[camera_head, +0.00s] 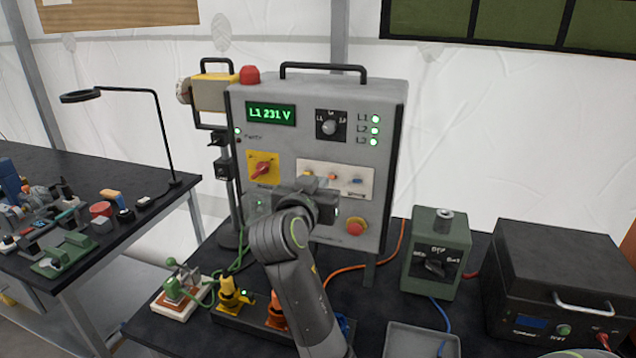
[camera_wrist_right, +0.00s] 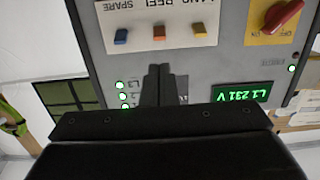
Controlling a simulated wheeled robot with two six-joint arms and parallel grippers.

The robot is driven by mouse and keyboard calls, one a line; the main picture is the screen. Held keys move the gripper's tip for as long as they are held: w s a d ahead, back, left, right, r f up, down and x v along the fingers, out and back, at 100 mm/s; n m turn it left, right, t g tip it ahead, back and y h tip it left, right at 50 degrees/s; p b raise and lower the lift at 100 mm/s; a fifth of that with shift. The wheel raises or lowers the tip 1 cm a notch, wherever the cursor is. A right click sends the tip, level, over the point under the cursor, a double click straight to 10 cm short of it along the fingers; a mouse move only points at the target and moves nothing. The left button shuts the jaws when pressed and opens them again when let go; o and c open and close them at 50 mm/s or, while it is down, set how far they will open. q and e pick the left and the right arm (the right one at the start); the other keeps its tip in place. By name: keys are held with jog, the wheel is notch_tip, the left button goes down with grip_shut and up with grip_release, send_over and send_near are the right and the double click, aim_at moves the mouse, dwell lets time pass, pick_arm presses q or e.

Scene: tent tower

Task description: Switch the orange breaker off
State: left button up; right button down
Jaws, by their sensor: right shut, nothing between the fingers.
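The orange breaker (camera_head: 332,178) sits between the yellow and blue breakers on a white plate on the front of the grey panel box. In the right wrist view, which is upside down, the orange breaker (camera_wrist_right: 159,33) shows as a small lever just above my fingertips. I cannot tell its lever position. My right gripper (camera_head: 322,186) is in front of the box, close to the plate. Its fingers (camera_wrist_right: 158,72) are together and empty, lined up with the orange breaker, with a visible gap in the picture. My left gripper is not in view.
The yellow breaker (camera_wrist_right: 200,29) and blue breaker (camera_wrist_right: 120,36) flank it closely. A red rotary switch (camera_head: 262,168) on a yellow plate and a red stop button (camera_head: 356,226) are nearby. The display (camera_head: 271,113) reads L1 231 V; three green lamps (camera_head: 375,130) are lit.

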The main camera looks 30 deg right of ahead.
aim_at(332, 177)
jog(key=p+x, duration=0.2)
jog(key=x, duration=0.4)
jog(key=shift+d+r, duration=0.15)
jog(key=shift+d, duration=0.05)
jog(key=shift+w+d, duration=0.3)
jog(key=shift+w, duration=0.05)
jog(key=shift+f, duration=0.2)
